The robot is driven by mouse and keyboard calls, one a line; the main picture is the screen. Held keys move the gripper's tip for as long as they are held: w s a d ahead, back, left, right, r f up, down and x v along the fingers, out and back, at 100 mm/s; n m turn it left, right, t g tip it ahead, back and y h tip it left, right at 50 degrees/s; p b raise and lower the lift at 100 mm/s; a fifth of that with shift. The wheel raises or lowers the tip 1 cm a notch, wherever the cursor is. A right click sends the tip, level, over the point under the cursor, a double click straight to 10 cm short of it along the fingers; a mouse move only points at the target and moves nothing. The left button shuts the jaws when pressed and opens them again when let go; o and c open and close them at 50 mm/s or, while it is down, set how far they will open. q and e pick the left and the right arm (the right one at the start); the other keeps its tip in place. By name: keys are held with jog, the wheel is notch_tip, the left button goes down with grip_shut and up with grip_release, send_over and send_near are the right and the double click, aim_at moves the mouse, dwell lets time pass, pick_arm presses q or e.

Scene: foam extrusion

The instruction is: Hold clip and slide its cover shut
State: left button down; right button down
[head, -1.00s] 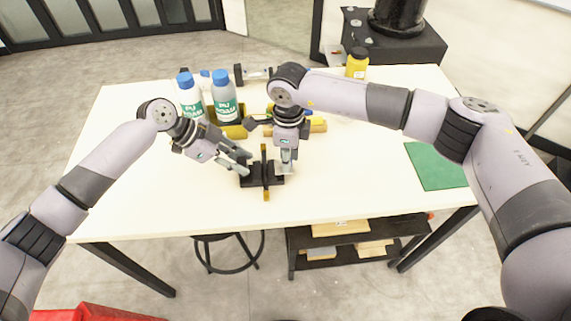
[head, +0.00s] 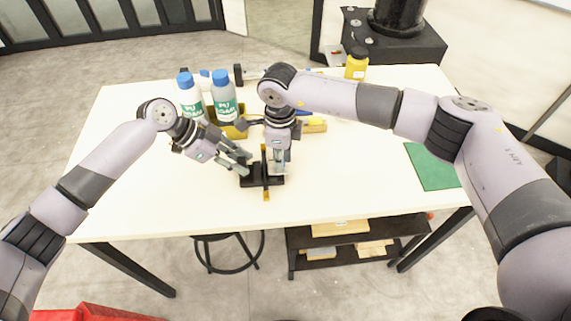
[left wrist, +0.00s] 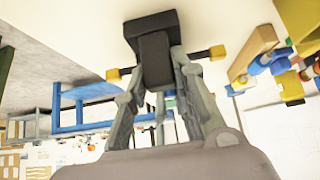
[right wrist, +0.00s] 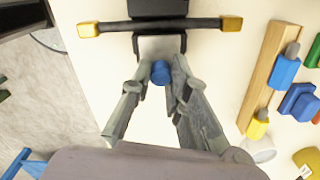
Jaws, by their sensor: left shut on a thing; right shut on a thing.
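The clip (head: 250,181) is a dark block on the table near its front middle. A dark bar with yellow ends (head: 266,195) lies across it. In the left wrist view the dark block (left wrist: 154,55) sits between the fingers of my left gripper (left wrist: 163,88), which is shut on it from the left. My right gripper (head: 278,168) points down at the clip's right side. In the right wrist view my right gripper (right wrist: 159,82) is shut on a grey cover piece (right wrist: 160,47) with a blue round part, close against the bar. The fingers hide part of the cover.
Two blue-capped bottles (head: 223,100) and yellow bins stand behind my grippers. A wooden strip with coloured tools (right wrist: 268,75) lies behind the clip. A yellow bottle (head: 356,65) stands at the back, and a green mat (head: 432,165) lies at right. The front table is clear.

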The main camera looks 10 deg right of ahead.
aim_at(272, 167)
jog(key=shift+a, duration=1.2)
jog(key=c, duration=1.4)
grip_release()
jog(key=shift+c, duration=0.2)
jog(key=shift+r, duration=0.15)
notch_tip(272, 167, up, 12)
